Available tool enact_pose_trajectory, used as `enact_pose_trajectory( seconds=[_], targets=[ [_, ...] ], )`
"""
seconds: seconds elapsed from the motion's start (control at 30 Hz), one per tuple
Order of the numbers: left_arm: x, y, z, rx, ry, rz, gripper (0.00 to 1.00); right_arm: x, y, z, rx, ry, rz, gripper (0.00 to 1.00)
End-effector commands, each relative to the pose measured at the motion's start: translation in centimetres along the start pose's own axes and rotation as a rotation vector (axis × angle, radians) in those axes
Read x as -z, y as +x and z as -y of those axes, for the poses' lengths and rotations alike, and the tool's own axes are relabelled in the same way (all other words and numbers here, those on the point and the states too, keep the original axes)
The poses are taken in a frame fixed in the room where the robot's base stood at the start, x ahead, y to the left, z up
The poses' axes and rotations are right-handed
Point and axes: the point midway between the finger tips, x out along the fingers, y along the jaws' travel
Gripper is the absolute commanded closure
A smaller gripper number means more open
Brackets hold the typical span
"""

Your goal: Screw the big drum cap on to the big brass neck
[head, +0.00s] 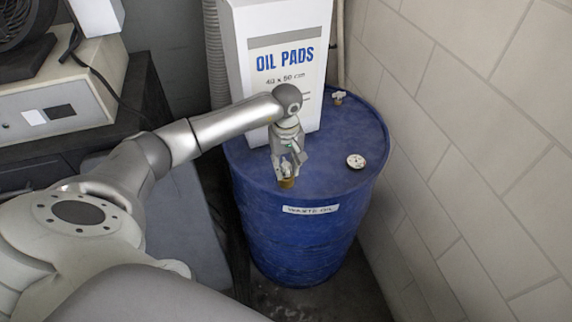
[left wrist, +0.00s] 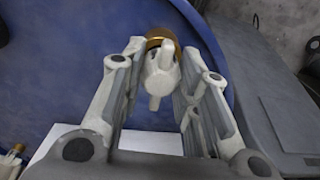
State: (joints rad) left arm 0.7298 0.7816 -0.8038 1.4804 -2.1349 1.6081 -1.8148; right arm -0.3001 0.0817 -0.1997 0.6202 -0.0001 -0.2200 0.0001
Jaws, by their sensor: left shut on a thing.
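The blue waste oil drum (head: 345,215) stands against the wall. The big brass neck (head: 286,183) rises near the front left edge of its top; it also shows in the left wrist view (left wrist: 161,35). My left gripper (head: 289,170) is directly above the neck, pointing down. Its fingers are shut on the pale winged drum cap (left wrist: 160,76). The cap is at the neck's mouth and covers much of it; I cannot tell whether the threads engage. My right gripper is in neither view.
A white oil pads box (head: 290,85) stands on the drum behind the gripper. A small round disc (head: 356,161) lies right of the neck, and a small winged fitting (head: 339,96) is at the back. A block wall (head: 470,130) bounds the right side.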

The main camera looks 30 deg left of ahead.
Motion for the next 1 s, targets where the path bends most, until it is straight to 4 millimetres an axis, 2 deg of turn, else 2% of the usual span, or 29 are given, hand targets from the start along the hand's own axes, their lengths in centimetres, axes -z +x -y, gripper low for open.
enact_pose_trajectory(
  seconds=[0.83,1.0],
  targets=[
    [0.0,0.8,0.0,-0.001,0.005,-0.001,0.95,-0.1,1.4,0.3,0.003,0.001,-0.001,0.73],
    [0.1,1.2,0.0,-0.001,0.120,-0.003,0.95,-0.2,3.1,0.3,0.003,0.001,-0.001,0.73]
  ],
)
